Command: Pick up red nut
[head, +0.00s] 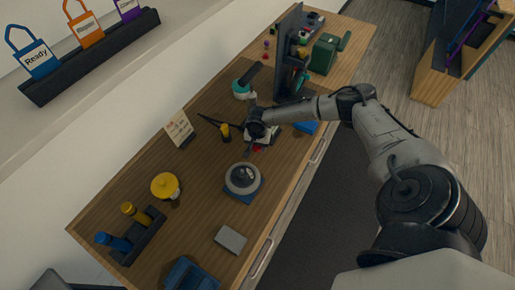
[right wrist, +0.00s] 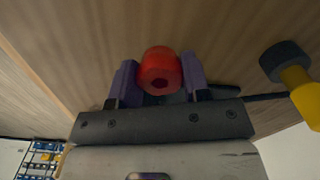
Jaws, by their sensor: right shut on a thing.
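The red nut (right wrist: 159,64) shows in the right wrist view as a rounded red piece with a dark hole in its face. It sits between the two purple fingers of my right gripper (right wrist: 159,80), which is shut on it. The nut cannot be made out clearly there. My left gripper is not in view.
On the bench (head: 140,185) stand a round grey dish on a blue base (head: 243,180), a yellow-topped container (head: 165,186), a dark rack with yellow and blue bottles (head: 138,238), a grey block (head: 230,239) and a small sign (head: 179,129). A dark upright panel (head: 287,50) stands farther back.

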